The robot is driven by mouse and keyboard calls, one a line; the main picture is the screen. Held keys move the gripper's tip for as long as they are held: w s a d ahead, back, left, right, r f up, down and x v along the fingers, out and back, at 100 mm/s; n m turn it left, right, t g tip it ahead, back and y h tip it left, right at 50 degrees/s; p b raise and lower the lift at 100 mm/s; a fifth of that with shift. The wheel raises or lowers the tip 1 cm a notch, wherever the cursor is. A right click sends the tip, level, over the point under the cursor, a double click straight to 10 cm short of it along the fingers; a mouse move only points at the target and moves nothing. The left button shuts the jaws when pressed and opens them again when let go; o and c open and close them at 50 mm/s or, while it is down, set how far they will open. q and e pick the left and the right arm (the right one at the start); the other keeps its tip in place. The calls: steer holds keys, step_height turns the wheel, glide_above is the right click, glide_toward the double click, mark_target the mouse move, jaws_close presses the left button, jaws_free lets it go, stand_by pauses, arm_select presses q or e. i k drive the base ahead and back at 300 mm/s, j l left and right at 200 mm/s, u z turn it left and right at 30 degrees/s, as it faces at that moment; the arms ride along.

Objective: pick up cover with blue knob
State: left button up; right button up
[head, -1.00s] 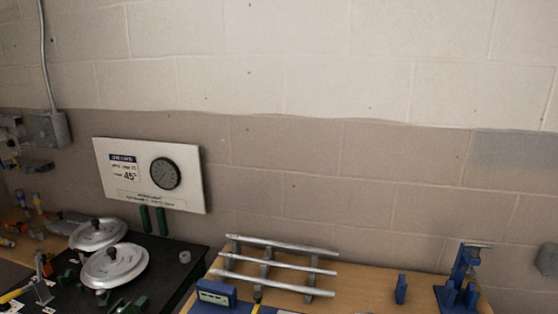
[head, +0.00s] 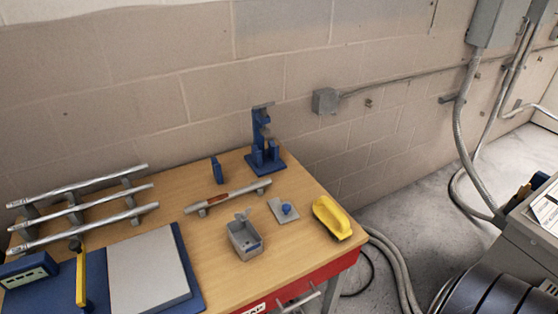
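The cover with the blue knob (head: 283,210) is a small flat grey plate lying on the wooden table near its right end. Its blue knob (head: 287,208) points up. An open grey box (head: 244,238) stands to its left and nearer, and a yellow handled object (head: 332,217) lies just to its right. Neither of my grippers shows in the head view.
The wooden table (head: 215,222) holds a metal rod on supports (head: 228,196), a blue stand (head: 265,150), a rack of metal bars (head: 80,210) and a grey plate on a blue base (head: 148,270). Cables (head: 395,270) run down to the floor at right.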

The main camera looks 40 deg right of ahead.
mark_target(284, 212)
steer(key=z, duration=1.15)
